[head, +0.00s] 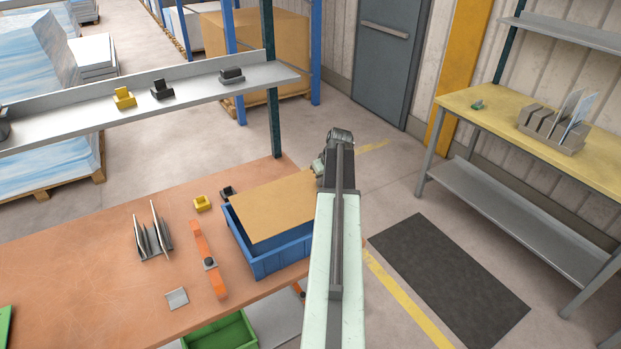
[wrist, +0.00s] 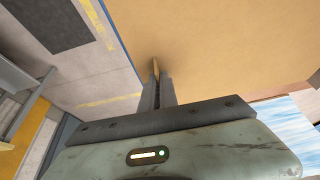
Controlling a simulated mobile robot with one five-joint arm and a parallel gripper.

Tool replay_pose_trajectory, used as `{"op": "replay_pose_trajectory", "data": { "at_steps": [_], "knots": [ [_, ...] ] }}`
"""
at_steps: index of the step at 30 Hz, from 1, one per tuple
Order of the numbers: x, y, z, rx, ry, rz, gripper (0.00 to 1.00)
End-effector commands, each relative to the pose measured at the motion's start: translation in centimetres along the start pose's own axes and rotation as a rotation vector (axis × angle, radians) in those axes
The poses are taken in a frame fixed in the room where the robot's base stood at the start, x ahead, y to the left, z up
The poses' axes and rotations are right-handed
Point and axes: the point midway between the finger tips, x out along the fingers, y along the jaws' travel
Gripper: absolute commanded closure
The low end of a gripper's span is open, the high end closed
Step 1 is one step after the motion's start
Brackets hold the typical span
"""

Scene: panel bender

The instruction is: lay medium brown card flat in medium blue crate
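The brown card (head: 272,208) is a flat tan sheet over the opening of the blue crate (head: 283,262) on the orange-brown table. It covers most of the crate's inside, and the crate's left and front walls show around it. I cannot tell whether the card touches the rim or the floor of the crate. My gripper (wrist: 157,78) is shut on an edge of the card; in the wrist view the card (wrist: 220,45) spreads out beyond the fingers. In the head view my arm hides the right end of the card and crate.
Left of the crate are an orange strip (head: 207,258) with a dark knob, a yellow block (head: 202,203) and a plate rack (head: 153,238). A green bin (head: 222,332) sits below the front edge. A grey shelf (head: 190,92) spans behind.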

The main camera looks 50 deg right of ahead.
Motion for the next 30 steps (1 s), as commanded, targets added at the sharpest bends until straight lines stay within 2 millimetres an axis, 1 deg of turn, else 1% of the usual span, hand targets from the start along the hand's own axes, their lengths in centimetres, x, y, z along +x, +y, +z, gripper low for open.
{"op": "replay_pose_trajectory", "data": {
  "at_steps": [8,30],
  "knots": [
    [1.2,-0.6,0.1,-0.008,0.0,-0.004,1.0],
    [7.5,-0.8,2.6,-0.011,0.0,-0.005,1.0]
  ]
}}
